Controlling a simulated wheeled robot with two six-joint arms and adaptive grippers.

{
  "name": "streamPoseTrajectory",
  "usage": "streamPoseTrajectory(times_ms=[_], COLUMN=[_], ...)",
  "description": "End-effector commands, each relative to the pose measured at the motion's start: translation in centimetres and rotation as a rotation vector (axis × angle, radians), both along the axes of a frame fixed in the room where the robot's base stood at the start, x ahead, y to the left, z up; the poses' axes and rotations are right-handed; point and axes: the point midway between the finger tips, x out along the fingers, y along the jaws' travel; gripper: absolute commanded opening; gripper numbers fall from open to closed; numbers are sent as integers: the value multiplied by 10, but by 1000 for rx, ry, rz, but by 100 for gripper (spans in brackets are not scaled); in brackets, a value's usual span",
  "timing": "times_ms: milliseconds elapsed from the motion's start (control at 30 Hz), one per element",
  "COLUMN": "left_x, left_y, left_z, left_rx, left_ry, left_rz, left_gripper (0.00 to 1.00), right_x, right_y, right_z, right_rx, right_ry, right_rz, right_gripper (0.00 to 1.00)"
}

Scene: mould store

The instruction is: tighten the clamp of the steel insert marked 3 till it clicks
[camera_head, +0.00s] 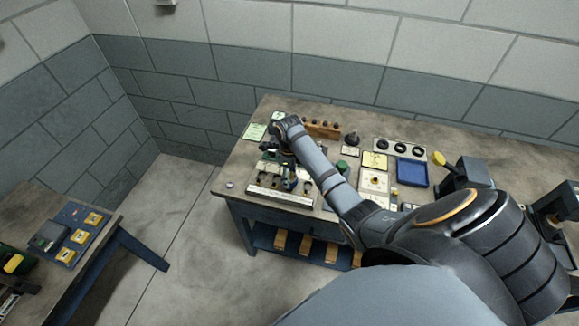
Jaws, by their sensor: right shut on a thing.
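A pale rack strip (280,196) lies along the front left edge of the workbench, with several small dark and metal parts standing in a row behind it. The marks on it are too small to read, so I cannot tell which insert is marked 3. My right gripper (287,178) reaches down over this row from the bent wrist. It is shut on a small part there, seemingly a clamp, which the gripper and wrist mostly hide. My left gripper is out of view.
Behind the row stands a wooden block (322,129) with dark pegs. To the right are a white panel with black rings (400,148), a blue tray (411,173) and a black machine (469,176). Another table (108,228) stands at the left, across open floor (170,215).

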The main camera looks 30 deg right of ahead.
Motion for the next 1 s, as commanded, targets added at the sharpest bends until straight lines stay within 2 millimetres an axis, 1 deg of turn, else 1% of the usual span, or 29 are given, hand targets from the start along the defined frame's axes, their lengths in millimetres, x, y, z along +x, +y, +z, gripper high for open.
streamPoseTrajectory(times_ms=[67, 133, 167, 333, 567, 1000], left_x=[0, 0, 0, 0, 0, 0], left_y=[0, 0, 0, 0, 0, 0], left_z=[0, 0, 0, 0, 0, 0], left_rx=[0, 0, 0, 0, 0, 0], left_ry=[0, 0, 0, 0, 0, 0], left_rz=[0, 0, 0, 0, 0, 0], left_gripper=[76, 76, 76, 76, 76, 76], right_x=[-1, -1, -1, -1, -1, 0], right_y=[0, 0, 0, 0, 0, 0], right_z=[-1, -1, -1, -2, 0, 26], right_rx=[1, 1, 1, 1, 1, 0], right_ry=[5, 5, 5, 5, 3, 0], right_rz=[-35, -106, -109, -4, -3, -2], right_gripper=[16, 16, 16, 16, 16, 16])
